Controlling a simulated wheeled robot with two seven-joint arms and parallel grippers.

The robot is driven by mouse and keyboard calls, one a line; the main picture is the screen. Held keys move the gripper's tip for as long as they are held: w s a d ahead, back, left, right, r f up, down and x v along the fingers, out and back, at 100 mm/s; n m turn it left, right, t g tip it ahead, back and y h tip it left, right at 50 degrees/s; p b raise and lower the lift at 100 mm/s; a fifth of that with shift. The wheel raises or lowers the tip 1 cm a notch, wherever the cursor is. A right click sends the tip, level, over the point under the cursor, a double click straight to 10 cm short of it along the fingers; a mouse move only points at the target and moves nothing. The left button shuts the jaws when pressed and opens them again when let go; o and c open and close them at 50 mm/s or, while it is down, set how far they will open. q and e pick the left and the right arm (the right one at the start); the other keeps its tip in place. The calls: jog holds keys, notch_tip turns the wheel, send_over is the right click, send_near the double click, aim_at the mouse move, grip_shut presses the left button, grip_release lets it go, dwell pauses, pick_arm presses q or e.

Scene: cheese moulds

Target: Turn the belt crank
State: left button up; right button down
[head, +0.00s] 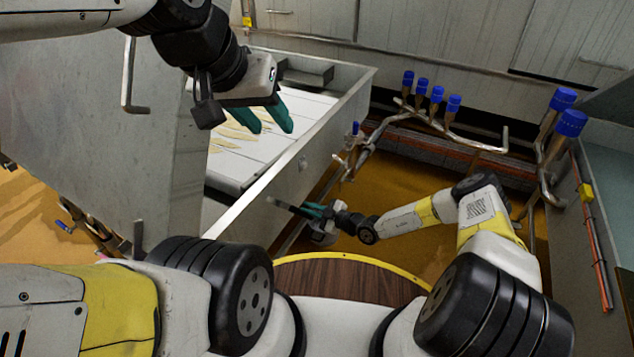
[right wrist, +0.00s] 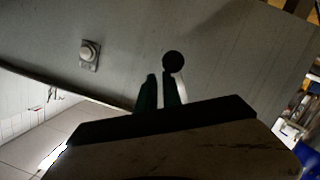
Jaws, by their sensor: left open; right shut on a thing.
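The belt crank shows as a dark bar (head: 281,204) at the trough's outer side wall in the head view. In the right wrist view a round black knob (right wrist: 173,62) stands at the fingertips. My right gripper (head: 312,210) is shut on the crank; its green fingers also show in the right wrist view (right wrist: 160,94), where the grip itself is dark and partly hidden. The white belt (head: 280,150) lies inside the metal trough (head: 300,140), with pale strips (head: 234,134) on it. My left gripper (head: 268,120) is open and empty above the belt.
A small button (head: 303,163) sits on the trough's side wall and also shows in the right wrist view (right wrist: 90,54). Pipes with blue caps (head: 437,94) stand at the back and right. The ochre floor (head: 420,180) is open between trough and pipes.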

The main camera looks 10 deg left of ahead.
jog(key=shift+w+d+f, duration=0.15)
jog(key=shift+d+f, duration=0.05)
jog(key=shift+f, duration=0.85)
jog(key=shift+s+a+f, duration=0.25)
jog(key=shift+s, duration=0.15)
jog(key=shift+s+a+f+m+g, duration=0.25)
jog(key=shift+s+m, duration=0.2)
jog(key=shift+m, duration=0.15)
jog(key=shift+s+a+f+m+g, duration=0.1)
jog(key=shift+s+f+m+g, duration=0.15)
jog(key=shift+s+m, duration=0.25)
jog(key=v, duration=0.7)
jog(key=shift+d, duration=0.4)
jog(key=shift+r, duration=0.2)
